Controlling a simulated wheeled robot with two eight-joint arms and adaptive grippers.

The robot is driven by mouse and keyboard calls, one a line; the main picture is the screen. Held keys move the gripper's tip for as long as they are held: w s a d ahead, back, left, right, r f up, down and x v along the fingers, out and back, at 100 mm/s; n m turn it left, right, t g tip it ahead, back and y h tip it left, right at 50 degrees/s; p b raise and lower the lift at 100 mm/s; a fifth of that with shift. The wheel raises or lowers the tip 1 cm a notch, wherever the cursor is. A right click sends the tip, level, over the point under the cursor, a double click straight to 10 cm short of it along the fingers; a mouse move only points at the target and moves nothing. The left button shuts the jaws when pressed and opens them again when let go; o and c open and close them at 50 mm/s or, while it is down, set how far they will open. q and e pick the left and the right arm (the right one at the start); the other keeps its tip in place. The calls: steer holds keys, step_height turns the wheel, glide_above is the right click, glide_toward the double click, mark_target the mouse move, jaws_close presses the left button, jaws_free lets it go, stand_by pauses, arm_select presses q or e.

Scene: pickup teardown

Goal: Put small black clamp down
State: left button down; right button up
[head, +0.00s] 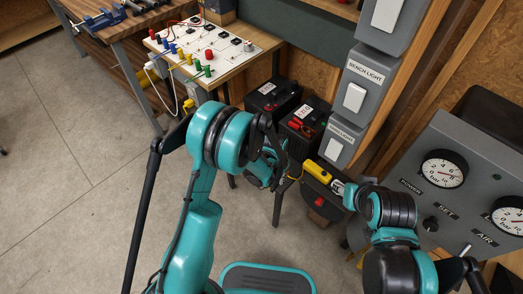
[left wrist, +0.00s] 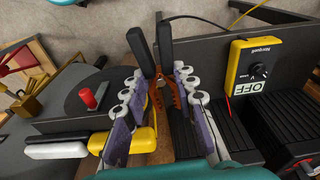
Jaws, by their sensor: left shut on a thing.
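In the left wrist view my left gripper (left wrist: 160,95) is shut on the small black clamp (left wrist: 140,52). The clamp has two black handles pointing away from me and orange parts between my finger pads. In the head view my left gripper (head: 272,165) is partly hidden by its own wrist, in front of the black batteries, and the clamp cannot be made out there.
A wired board (head: 215,50) is on the table behind. A grey gauge panel (head: 455,205) stands right. A yellow meter marked OFF (left wrist: 257,65) shows in the wrist view. Floor at left is clear.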

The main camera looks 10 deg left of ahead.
arm_select(q)
steer(key=shift+w+d+f+m, duration=0.15)
steer(key=shift+w+d+f, duration=0.25)
steer(key=shift+f, duration=0.2)
steer(key=shift+w+d+f+m, duration=0.15)
steer(key=shift+w+d+f, duration=0.2)
steer(key=shift+f, duration=0.2)
steer(key=w+f, duration=0.2)
steer(key=w, duration=0.1)
steer(key=w+f+b, duration=0.1)
steer(key=w+f, duration=0.1)
steer(key=w, duration=0.2)
steer(key=w+f+b, duration=0.1)
steer(key=w+f, duration=0.1)
steer(key=w, duration=0.2)
steer(key=shift+a+f, duration=0.2)
steer(key=shift+f, duration=0.1)
step_height(320, 180, down, 4)
steer(key=shift+b, duration=0.85)
steer(key=shift+r, duration=0.1)
arm_select(e)
steer(key=f, duration=0.3)
steer(key=shift+w+f, duration=0.4)
arm_select(q)
steer(key=c, duration=1.2)
jaws_free()
